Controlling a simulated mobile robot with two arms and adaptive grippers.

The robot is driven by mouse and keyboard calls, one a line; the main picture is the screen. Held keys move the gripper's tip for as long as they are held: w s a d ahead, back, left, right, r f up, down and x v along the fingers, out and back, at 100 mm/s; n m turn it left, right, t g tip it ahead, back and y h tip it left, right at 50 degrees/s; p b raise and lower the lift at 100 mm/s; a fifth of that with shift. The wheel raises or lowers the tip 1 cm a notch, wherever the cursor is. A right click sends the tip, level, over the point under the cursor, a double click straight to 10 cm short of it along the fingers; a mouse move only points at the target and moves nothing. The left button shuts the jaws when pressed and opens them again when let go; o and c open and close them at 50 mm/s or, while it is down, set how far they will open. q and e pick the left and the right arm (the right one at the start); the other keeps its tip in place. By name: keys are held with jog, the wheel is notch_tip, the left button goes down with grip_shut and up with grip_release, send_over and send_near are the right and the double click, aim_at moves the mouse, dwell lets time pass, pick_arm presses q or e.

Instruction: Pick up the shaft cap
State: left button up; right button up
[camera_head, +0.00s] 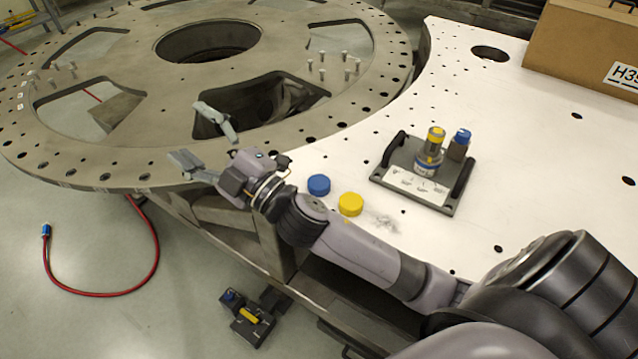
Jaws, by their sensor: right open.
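A blue round cap (319,185) and a yellow round cap (350,204) lie apart, close together, on the white table; I cannot tell which of them is the shaft cap. My right gripper (200,138) is open and empty, over the near rim of the round steel turret plate (130,75). It lies to the left of both caps, with its fingers pointing left, away from them. My right arm passes just in front of the caps. My left gripper is not in view.
A grey tray (440,207) with black handles holds a yellow-topped cylinder (431,150) and a blue-topped part (460,142). A cardboard box (580,50) stands at the back right. A red hose (157,250) and a dark device (248,318) lie on the floor.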

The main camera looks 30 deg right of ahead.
jog(key=s+a+r+n+g+y, duration=0.2)
jog(key=a+r+n+g+y, duration=0.4)
jog(key=n+y, duration=0.55)
jog(key=n+g+h+p, duration=0.4)
jog(key=n+g+h, duration=1.05)
jog(key=h, duration=0.55)
send_over(319, 181)
jog(key=shift+t, duration=0.25)
notch_tip(319, 181, down, 22)
jog(key=shift+r, duration=0.25)
jog(key=shift+w+a+f, duration=0.1)
jog(key=shift+f, duration=0.35)
jog(key=shift+f+p, duration=0.3)
jog(key=shift+p, duration=0.25)
jog(key=f+p, duration=0.2)
jog(key=f, duration=0.2)
jog(key=shift+s+f, duration=0.1)
jog(key=shift+s, duration=0.1)
jog(key=shift+f, duration=0.25)
